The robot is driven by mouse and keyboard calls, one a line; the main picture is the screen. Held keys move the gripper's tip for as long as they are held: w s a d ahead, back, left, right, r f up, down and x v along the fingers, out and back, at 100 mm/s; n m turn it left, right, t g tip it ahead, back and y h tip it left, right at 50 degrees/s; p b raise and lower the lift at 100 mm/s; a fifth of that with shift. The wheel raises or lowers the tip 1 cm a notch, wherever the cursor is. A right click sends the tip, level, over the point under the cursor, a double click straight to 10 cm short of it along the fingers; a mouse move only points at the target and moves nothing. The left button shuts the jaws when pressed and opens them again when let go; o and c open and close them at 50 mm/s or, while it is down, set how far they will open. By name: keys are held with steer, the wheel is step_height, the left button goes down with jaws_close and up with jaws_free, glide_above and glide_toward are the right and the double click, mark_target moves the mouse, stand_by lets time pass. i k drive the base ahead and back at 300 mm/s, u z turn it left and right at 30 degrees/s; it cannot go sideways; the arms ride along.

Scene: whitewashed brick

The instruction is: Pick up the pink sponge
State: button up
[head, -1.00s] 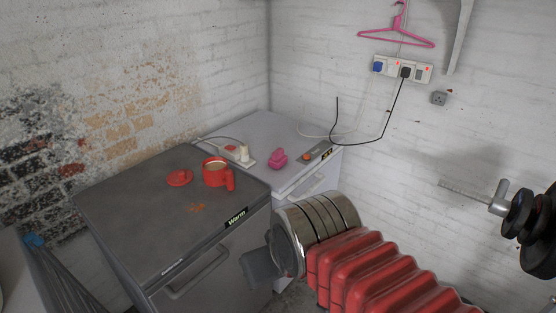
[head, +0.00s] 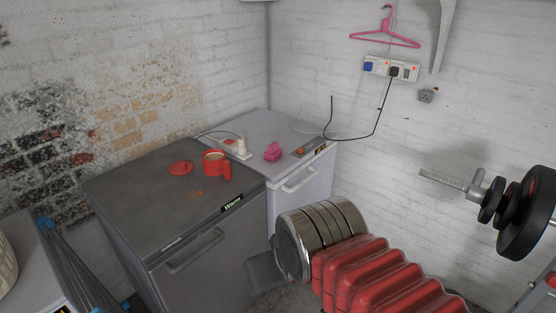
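The pink sponge (head: 272,152) lies on top of the white appliance (head: 262,127) in the corner, in the head view. It is small and looks lumpy or stacked in shape. Nothing touches it from my side. My arm reaches in from the bottom right, with red ribbed covering and a metal cylinder. My gripper (head: 264,272) shows as a dark grey part at the arm's end, low in front of the appliances and apart from the sponge. Its fingers are mostly hidden, so I cannot tell whether they are open.
A grey appliance (head: 135,195) stands left of the white one, bearing a red mug (head: 214,164) and red lid (head: 181,168). A power strip (head: 236,151) lies left of the sponge. A cable hangs from the wall sockets (head: 391,68). A barbell (head: 500,200) juts in at right.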

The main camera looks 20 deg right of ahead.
mark_target(273, 152)
steer(key=u, duration=0.1)
steer(key=k, duration=0.15)
steer(key=z, duration=1.75)
steer(key=i, duration=2.35)
